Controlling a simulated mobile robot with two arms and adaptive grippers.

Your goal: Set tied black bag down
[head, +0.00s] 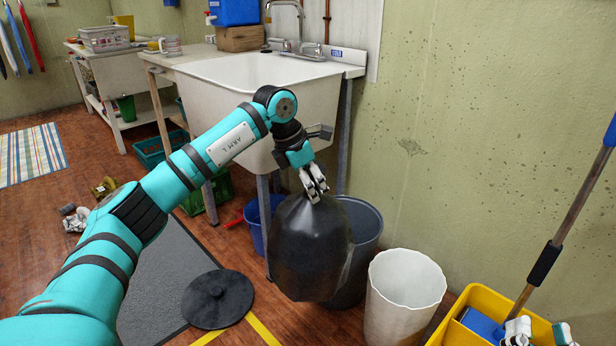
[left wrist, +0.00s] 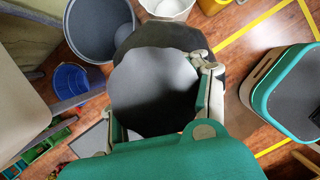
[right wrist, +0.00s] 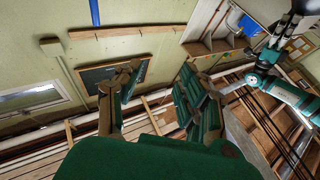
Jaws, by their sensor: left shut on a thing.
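The black bag (head: 310,250) hangs from my left gripper (head: 314,187), which is shut on its top. The bag is in front of the grey bin (head: 368,225) and hides part of it. Whether its bottom touches the floor is hard to tell. In the left wrist view the bag (left wrist: 150,85) fills the space between the fingers, beside the grey bin (left wrist: 100,28). My right gripper (head: 540,332) shows only its fingertips at the lower right edge of the head view. In the right wrist view its fingers (right wrist: 155,100) are apart with nothing between them.
A white bin (head: 403,295) and a yellow mop bucket (head: 455,325) stand right of the bag. A round black lid (head: 217,298) lies on the floor to the left, by a grey mat (head: 165,275). The sink (head: 270,85) stands behind. Some wooden floor left of the bag is clear.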

